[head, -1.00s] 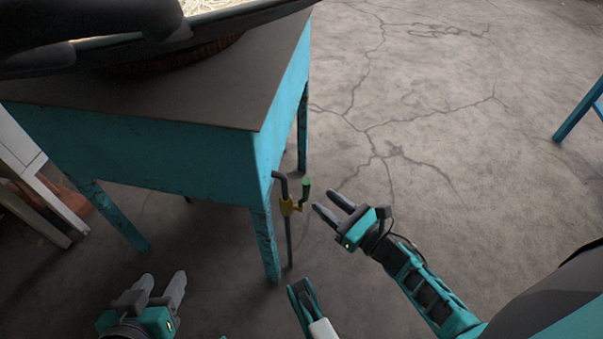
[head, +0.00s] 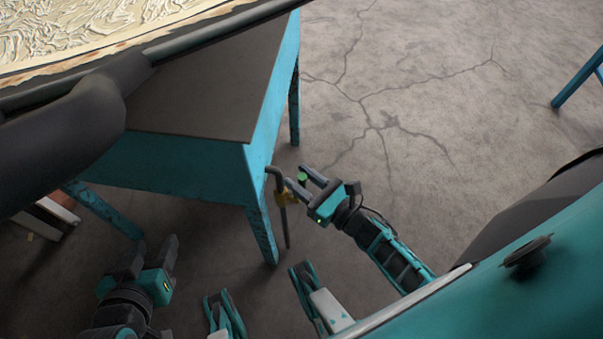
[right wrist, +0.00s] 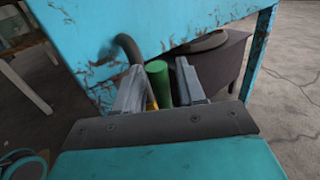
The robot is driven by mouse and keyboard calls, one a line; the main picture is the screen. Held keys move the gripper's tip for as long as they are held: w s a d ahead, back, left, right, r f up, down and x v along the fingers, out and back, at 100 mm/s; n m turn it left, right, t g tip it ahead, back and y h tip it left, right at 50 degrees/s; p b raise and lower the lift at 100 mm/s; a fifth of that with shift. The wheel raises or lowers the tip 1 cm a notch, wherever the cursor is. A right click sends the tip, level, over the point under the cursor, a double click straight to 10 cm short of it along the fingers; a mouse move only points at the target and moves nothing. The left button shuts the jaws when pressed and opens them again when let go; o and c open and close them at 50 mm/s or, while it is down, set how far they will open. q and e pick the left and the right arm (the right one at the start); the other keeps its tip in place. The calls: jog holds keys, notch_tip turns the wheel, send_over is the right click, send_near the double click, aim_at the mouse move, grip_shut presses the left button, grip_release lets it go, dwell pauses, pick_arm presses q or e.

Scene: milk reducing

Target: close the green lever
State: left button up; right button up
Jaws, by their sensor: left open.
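The green lever (head: 314,178) is on a yellow valve (head: 285,197) with a dark bent pipe (head: 274,171), beside the corner of a blue table. My right gripper (head: 308,184) is at the lever. In the right wrist view the green lever (right wrist: 159,82) stands between the two spread fingers of my right gripper (right wrist: 160,88), close to both; I cannot tell whether either touches it. The yellow valve body is mostly hidden there. My left gripper (head: 155,252) is open and empty at the lower left, low over the floor and away from the valve.
The blue table (head: 195,165) with a grey top stands at the left; its front leg (head: 262,235) is near the valve. A large dark-rimmed tray (head: 110,45) with pale textured contents covers the upper left. The concrete floor (head: 420,120) to the right is clear.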

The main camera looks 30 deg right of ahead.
grip_shut()
dwell(0.3)
